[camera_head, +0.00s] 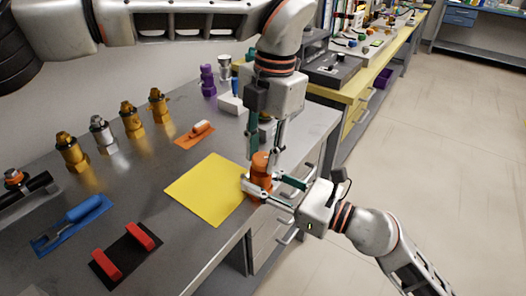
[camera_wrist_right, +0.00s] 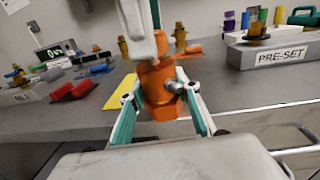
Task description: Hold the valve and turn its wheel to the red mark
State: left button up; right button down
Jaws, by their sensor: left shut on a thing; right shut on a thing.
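The orange valve (camera_head: 261,165) stands upright at the front right edge of the grey table. It also shows in the right wrist view (camera_wrist_right: 158,85), with a small grey stub on its side. My right gripper (camera_head: 264,188) reaches in from the lower right and is shut around the valve's lower body. My left gripper (camera_head: 263,155) points straight down and is shut on the top of the valve, where the wheel would be. The wheel is mostly hidden by its fingers. I cannot make out the red mark.
A yellow sheet (camera_head: 212,190) lies left of the valve. Several gold and silver fittings (camera_head: 130,120) stand along the back of the table (camera_head: 185,245). Red handles (camera_head: 143,237) and a blue-handled tool (camera_head: 84,208) lie at the left.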

pick_arm(q)
jog(key=o, duration=1.1)
jog(key=shift+r, duration=0.1)
jog(key=r, duration=0.8)
jog(key=d+r, duration=0.1)
jog(key=r, duration=0.2)
jog(key=shift+w+d+r, duration=0.1)
jog(key=shift+w+r, duration=0.05)
jog(key=shift+r, duration=0.25)
pick_arm(e)
jog(key=c, duration=1.4)
grip_release()
